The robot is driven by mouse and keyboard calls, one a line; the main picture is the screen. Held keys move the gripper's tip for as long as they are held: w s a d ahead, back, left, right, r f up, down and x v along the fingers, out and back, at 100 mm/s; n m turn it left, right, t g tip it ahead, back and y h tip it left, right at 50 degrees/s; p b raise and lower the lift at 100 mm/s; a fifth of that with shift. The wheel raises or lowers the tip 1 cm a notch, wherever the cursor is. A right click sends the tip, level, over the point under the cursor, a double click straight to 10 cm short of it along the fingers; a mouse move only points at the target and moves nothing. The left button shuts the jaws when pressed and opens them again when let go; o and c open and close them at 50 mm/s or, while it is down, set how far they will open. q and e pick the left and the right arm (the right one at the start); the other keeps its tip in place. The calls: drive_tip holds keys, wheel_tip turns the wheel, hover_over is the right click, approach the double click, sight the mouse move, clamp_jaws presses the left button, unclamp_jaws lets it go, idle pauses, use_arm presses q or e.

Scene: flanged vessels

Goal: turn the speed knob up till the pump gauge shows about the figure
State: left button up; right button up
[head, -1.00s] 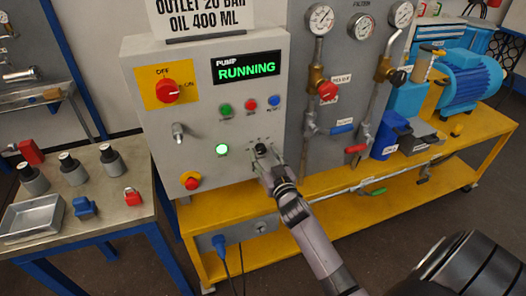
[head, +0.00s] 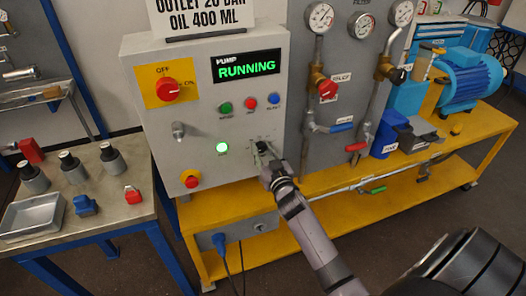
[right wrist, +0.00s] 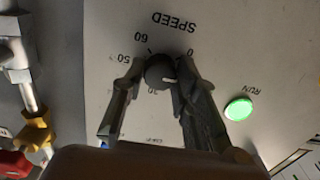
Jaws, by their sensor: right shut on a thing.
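The dark speed knob (right wrist: 159,70) sits on the grey control panel (head: 205,133), under the word SPEED, which appears upside down in the right wrist view. Figures including 0, 50 and 60 ring it; a pale mark shows on its edge. My right gripper (head: 265,152) is shut on the knob, one finger on each side. The display (head: 246,67) reads RUNNING. Three round gauges (head: 320,18) stand at the top; their needles are too small to read surely. A sign (head: 203,16) reads OUTLET 20 BAR, OIL 400 ML. My left gripper is not in view.
The green RUN lamp (head: 222,148) is lit left of the knob. A red emergency button (head: 191,181) and a red OFF/ON switch (head: 168,89) are on the same panel. Valves and pipes stand close on the right. A side table (head: 120,213) with parts is at left.

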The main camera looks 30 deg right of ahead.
clamp_jaws()
drive_tip(key=shift+m, duration=0.6)
drive_tip(key=o, duration=0.8)
unclamp_jaws()
drive_tip(key=shift+o, duration=0.2)
drive_tip(key=v, duration=1.2)
